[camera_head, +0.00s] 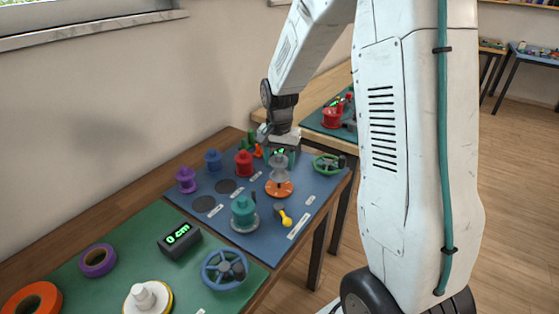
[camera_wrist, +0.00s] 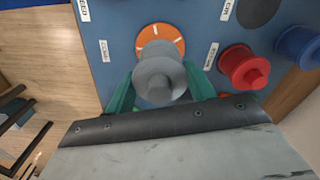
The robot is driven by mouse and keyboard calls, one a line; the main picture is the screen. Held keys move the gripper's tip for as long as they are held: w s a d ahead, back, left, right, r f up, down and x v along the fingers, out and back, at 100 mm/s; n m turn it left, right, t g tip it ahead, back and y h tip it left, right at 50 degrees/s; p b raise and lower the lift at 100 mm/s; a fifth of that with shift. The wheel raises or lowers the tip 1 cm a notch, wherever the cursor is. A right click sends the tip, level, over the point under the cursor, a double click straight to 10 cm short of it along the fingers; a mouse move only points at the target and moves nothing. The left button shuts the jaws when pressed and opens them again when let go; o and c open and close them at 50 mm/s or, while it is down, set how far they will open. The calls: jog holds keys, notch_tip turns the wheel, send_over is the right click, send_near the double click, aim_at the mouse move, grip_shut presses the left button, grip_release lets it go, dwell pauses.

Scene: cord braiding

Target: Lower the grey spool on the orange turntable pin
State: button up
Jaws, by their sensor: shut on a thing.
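The grey spool (camera_wrist: 160,75) is upright between the two green fingers of my gripper (camera_wrist: 160,92) in the wrist view. My gripper (camera_head: 279,160) is shut on it. The orange turntable (camera_wrist: 161,36) lies on the blue mat, partly hidden behind the spool. In the head view the grey spool (camera_head: 279,173) hangs just above the orange turntable (camera_head: 279,188), close over its middle. The pin is hidden by the spool, so I cannot tell whether they touch.
A red spool (camera_head: 244,163), a blue spool (camera_head: 212,160) and a purple spool (camera_head: 186,180) stand left of the turntable. A teal spool (camera_head: 244,212) and a yellow-handled thing (camera_head: 283,215) are nearer. A green handwheel (camera_head: 327,163) is at the right.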

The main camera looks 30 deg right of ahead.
aim_at(279, 171)
jog(key=shift+f, duration=0.15)
jog(key=shift+f, duration=1)
jog(key=shift+f, duration=0.25)
jog(key=shift+f, duration=0.6)
jog(key=o, duration=1)
jog(key=shift+r, duration=4.05)
